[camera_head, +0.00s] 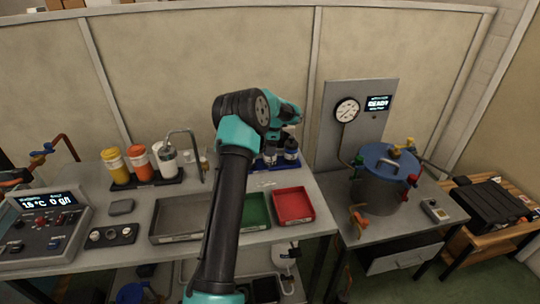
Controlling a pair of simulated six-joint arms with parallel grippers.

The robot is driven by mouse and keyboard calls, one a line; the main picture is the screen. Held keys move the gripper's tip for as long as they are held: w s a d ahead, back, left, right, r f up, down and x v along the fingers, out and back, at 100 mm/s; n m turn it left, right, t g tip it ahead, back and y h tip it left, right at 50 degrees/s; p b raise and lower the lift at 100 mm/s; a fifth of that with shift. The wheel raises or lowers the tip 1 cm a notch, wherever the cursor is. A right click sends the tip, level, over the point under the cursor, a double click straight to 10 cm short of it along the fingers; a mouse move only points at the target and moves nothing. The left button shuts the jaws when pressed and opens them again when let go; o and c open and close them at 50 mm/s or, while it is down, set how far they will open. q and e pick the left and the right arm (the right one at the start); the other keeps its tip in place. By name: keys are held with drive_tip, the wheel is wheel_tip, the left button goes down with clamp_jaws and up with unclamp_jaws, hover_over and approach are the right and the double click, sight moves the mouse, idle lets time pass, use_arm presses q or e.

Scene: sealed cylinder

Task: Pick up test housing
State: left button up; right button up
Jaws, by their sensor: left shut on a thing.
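My left gripper (289,130) is at the back of the bench, beyond the wrist of my teal and black arm. It points down and is shut on a small dark cylinder with a pale band (291,149), which looks to be the test housing. The fingers are small and partly hidden by the wrist, so the exact grip is hard to see. The cylinder is at a blue stand (268,163); I cannot tell whether it is touching the stand or lifted. My right gripper is not in view.
A grey tray (180,238), a green bin (256,229) and a red bin (294,205) lie in front. Several bottles (139,162) stand at left beside a curved tap. A blue-lidded pot (383,190) and a gauge panel (347,110) are at right.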

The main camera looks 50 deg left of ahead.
use_arm(q)
drive_tip(key=c, duration=0.5)
drive_tip(key=shift+r, duration=0.1)
drive_tip(key=shift+r, duration=1.8)
drive_tip(key=s+d+r, duration=0.1)
drive_tip(key=s+d, duration=0.9)
drive_tip(key=d, duration=0.2)
drive_tip(key=shift+s, duration=0.3)
drive_tip(key=shift+r, duration=0.1)
